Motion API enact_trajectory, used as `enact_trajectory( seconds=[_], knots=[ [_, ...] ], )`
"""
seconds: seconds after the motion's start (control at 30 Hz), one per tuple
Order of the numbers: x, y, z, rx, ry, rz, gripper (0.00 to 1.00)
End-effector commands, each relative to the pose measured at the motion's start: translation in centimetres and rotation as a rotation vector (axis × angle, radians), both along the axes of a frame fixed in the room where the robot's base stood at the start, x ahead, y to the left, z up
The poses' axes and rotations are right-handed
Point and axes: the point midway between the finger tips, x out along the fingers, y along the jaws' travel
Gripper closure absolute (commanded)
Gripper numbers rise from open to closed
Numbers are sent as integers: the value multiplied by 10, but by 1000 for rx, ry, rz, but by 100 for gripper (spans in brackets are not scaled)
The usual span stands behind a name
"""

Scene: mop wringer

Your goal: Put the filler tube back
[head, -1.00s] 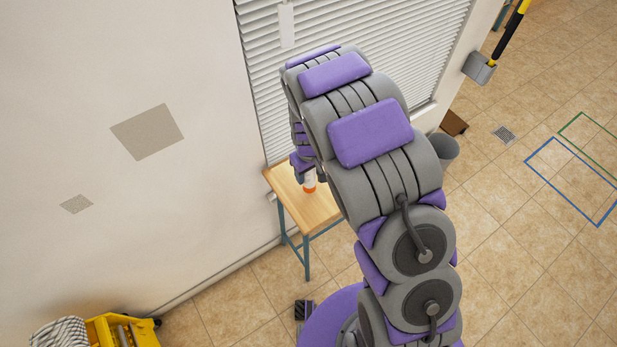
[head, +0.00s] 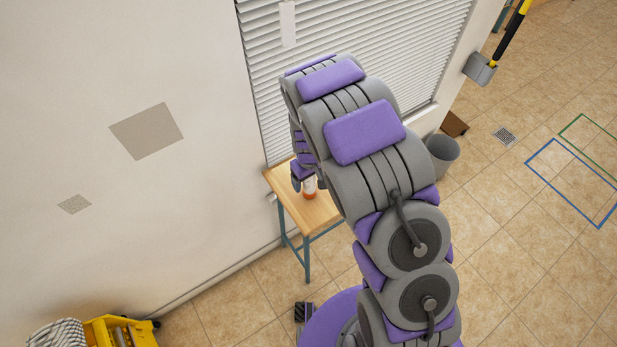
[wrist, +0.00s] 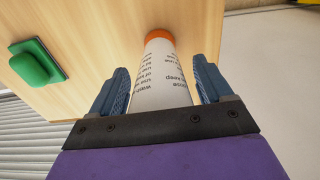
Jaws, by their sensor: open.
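The filler tube (wrist: 162,80) is a white tube with printed text and an orange end. In the wrist view it lies between the two fingers of my gripper (wrist: 160,88), with a visible gap on each side. The fingers are open and do not appear to touch it. In the head view the tube (head: 309,187) stands on the small wooden table (head: 305,214), its orange end down on the tabletop. My gripper (head: 302,168) is at the tube there, partly hidden by my arm.
A wall with blinds (head: 262,90) runs behind the table. A grey bin (head: 443,155) stands to the right, and a yellow mop bucket (head: 122,330) at lower left. The tiled floor at right is mostly clear.

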Motion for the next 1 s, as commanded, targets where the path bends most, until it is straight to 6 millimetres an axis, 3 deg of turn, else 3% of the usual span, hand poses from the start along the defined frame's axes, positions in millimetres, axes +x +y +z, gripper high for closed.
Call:
enact_trajectory(
  seconds=[0.27,0.7,1.0],
  knots=[
    [-1,0,23,1,-1,1,21],
    [-3,-2,107,1,-5,1,21],
    [-5,-3,120,0,2,-1,21]
  ],
)
